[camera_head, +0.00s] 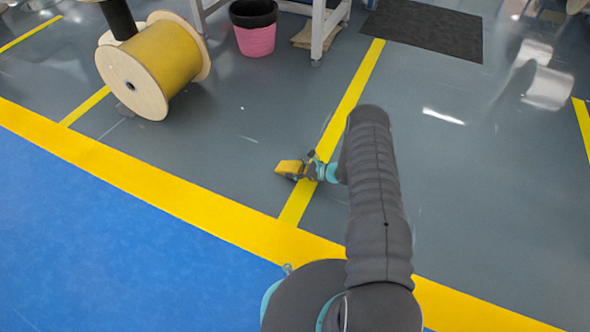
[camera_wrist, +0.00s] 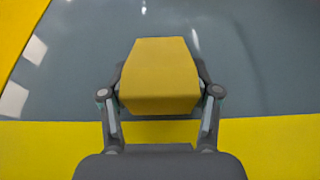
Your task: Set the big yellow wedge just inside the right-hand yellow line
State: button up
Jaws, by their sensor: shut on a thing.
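The big yellow wedge (camera_head: 287,167) is in my gripper (camera_head: 303,170), with the wedge pointing left in the head view. In the wrist view the wedge (camera_wrist: 160,72) sits between the two fingers of my gripper (camera_wrist: 160,92), which are shut on its sides. In the head view the wedge shows just left of the right-hand yellow line (camera_head: 358,82), over grey floor, and my gripper overlaps that line. I cannot tell whether the wedge touches the floor. My arm hides part of the floor to the right.
A wooden cable spool (camera_head: 150,70) stands at the upper left, by the left yellow line (camera_head: 86,105). A wide yellow band (camera_head: 160,185) borders the blue floor (camera_head: 90,240). A pink bin (camera_head: 255,38), bench leg (camera_head: 317,35) and dark mat (camera_head: 425,28) are at the back. The grey floor left of the wedge is clear.

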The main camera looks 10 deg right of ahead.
jog(key=shift+f, duration=0.15)
jog(key=o, duration=1.3)
jog(key=shift+o, duration=0.2)
